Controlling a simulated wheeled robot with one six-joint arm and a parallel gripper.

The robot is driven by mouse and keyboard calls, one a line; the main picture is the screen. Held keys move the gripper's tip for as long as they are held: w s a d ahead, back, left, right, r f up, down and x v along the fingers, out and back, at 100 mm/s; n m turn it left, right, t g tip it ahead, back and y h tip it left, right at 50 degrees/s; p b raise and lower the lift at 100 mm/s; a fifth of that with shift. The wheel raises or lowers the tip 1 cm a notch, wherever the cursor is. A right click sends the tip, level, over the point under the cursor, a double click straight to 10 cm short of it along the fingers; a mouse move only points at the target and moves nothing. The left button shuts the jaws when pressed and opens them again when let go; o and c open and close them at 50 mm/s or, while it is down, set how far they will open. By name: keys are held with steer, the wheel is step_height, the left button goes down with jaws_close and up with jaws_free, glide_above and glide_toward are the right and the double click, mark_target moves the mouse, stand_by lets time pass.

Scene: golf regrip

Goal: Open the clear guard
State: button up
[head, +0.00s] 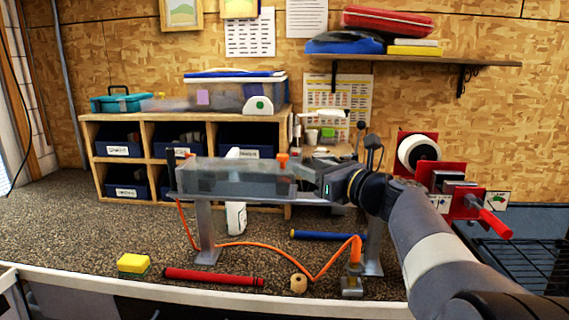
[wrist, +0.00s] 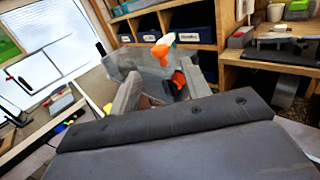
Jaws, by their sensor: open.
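The clear guard (head: 232,180) is a long see-through box cover on metal posts above the bench, and it looks closed. A small orange knob (head: 283,158) stands at its right end. My gripper (head: 293,168) is at that right end, just beside the knob. In the wrist view the jaws (wrist: 160,88) are apart, with the orange knob (wrist: 179,80) between or just beyond the fingertips. The guard's grey translucent body (wrist: 145,66) runs away behind them. I cannot tell whether a finger touches the knob or guard.
A white spray bottle (head: 236,218) stands behind the guard. An orange hose (head: 290,252) loops below it to a bench fitting. A red grip (head: 213,277), blue grip (head: 325,235) and yellow sponge (head: 133,263) lie on the bench. A red clamp machine (head: 450,180) stands at right.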

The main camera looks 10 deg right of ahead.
mark_target(286, 158)
steer(key=p+x, duration=0.1)
steer(key=x, duration=0.9)
steer(key=shift+w+a, duration=0.1)
steer(key=shift+w, duration=0.05)
steer(key=shift+c, duration=0.3)
jaws_close()
